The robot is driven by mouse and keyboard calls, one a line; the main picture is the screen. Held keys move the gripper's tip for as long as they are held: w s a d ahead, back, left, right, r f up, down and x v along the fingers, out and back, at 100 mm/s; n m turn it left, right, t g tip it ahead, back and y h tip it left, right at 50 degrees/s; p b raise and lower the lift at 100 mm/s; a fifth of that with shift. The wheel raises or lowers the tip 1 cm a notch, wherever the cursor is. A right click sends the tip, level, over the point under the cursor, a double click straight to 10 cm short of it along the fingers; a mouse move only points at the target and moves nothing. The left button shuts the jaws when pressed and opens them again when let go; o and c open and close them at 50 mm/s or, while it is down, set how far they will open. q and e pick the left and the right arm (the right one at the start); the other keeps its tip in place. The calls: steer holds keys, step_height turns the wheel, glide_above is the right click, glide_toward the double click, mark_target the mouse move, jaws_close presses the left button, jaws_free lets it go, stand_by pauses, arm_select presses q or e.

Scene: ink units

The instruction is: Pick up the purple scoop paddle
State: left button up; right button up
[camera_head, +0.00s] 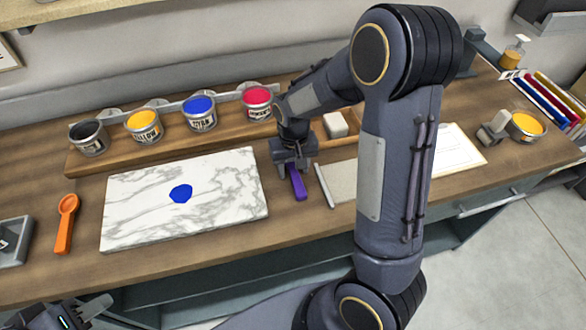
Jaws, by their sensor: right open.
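The purple scoop paddle (298,186) lies on the wooden table, just right of the marble slab. Its near end shows, and its far end is hidden under my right gripper. My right gripper (296,168) points down over the paddle, open, with a finger on either side of it. I cannot tell whether the fingers touch it. My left gripper (88,311) is low at the bottom left, in front of the table and far from the paddle. Its jaws are too unclear to read.
The marble slab (225,207) carries a blue ink blob (181,193). An orange scoop (65,225) lies left of it. Several ink cans, including a red one (257,103), stand on a wooden rack behind. A grey card (342,182) lies close right of the paddle.

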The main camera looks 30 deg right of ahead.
steer(key=shift+c, duration=0.5)
jaws_close()
steer(key=shift+r, duration=0.5)
steer(key=s+a+r+b, duration=0.2)
steer(key=s+a+r, duration=0.7)
steer(key=r, duration=0.3)
steer(key=shift+s+a+b, duration=0.3)
steer(key=shift+a+b, duration=0.05)
steer(key=shift+a, duration=0.35)
